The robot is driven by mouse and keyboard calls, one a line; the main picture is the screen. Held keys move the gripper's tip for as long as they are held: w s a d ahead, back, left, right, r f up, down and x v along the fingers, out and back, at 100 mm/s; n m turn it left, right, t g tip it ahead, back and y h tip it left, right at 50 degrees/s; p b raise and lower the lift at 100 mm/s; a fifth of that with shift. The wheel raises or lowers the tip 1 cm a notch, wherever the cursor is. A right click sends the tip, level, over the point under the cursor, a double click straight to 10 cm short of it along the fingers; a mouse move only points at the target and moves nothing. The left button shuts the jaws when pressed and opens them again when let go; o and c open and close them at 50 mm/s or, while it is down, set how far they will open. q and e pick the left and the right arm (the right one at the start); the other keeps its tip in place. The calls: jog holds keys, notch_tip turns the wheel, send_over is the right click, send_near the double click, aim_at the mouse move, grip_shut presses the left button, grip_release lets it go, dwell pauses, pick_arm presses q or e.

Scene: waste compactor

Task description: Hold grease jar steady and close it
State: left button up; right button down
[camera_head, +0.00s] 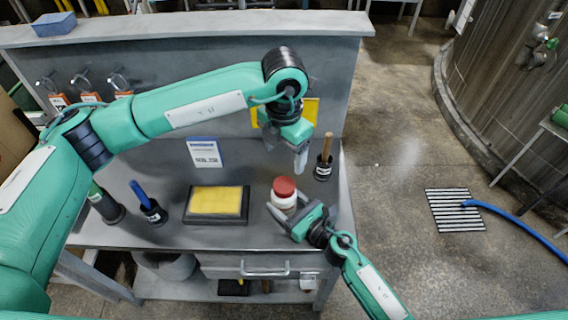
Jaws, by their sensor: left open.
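The grease jar (284,201) is a small white jar standing upright on the grey workbench. Its red lid (284,187) sits on top; whether it is fully tightened cannot be told. My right gripper (286,207) comes in low from the front right, with a finger on each side of the jar's body, seemingly touching it. My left gripper (285,160) points down above and slightly behind the jar. It is open and empty, apart from the lid.
A cup with a wooden handle (323,168) stands close behind right. A label card (205,152) is at the back.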

pick_arm(q)
jog(key=shift+r, duration=0.55)
pick_arm(e)
jog(key=shift+c, duration=1.6)
grip_release()
pick_arm(q)
notch_tip(320, 180, down, 5)
jog(key=b, duration=0.4)
jog(key=shift+r+b, duration=0.1)
jog(key=shift+b, duration=0.25)
pick_arm(e)
jog(key=v, duration=1.2)
jog(key=shift+s+d+f, duration=0.1)
jog(key=shift+s+d, duration=0.55)
pick_arm(q)
jog(key=shift+d+f, duration=0.1)
jog(key=shift+f, duration=0.1)
